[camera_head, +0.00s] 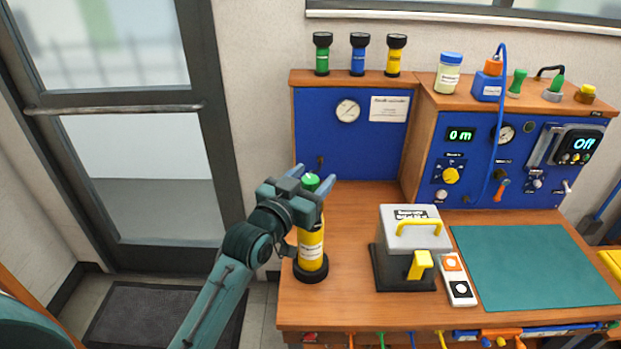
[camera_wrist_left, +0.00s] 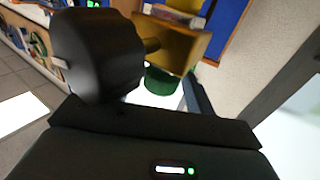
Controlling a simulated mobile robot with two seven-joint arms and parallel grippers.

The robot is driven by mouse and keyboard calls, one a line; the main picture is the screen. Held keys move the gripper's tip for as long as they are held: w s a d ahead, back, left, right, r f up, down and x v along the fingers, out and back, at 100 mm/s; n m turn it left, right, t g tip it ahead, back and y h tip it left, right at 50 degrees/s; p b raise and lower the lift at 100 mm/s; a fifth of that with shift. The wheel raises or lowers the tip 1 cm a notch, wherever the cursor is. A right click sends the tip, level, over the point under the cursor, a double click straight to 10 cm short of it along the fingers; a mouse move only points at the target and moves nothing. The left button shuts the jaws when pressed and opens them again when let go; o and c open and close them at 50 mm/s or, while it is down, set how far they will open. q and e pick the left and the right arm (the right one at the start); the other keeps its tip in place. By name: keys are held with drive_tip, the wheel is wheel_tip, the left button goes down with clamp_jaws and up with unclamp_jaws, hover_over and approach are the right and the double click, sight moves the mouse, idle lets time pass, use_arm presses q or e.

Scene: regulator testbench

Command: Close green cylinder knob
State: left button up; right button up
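The yellow cylinder (camera_head: 311,248) stands upright on a black base at the left front of the wooden bench. Its green knob (camera_head: 311,181) is on top. My left gripper (camera_head: 314,180) is at the height of the knob, with its fingers apart and the knob between them. I cannot tell whether a finger touches it. In the left wrist view the green knob (camera_wrist_left: 163,81) shows beside a finger (camera_wrist_left: 195,98), and a large dark round shape covers the left of that view. My right gripper is not in view.
A grey box with yellow handles (camera_head: 408,256) stands right of the cylinder, with a white-orange switch block (camera_head: 455,278) beside it. A teal mat (camera_head: 535,265) covers the bench right. A blue gauge panel (camera_head: 350,150) rises behind. The bench's left edge is close to the cylinder.

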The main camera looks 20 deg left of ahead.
use_arm(q)
drive_tip(key=shift+s, duration=0.1)
drive_tip(key=b+v, duration=0.2)
drive_tip(key=v, duration=1.1)
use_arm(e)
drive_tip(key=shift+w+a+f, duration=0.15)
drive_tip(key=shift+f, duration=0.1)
use_arm(q)
drive_tip(key=shift+o, duration=0.2)
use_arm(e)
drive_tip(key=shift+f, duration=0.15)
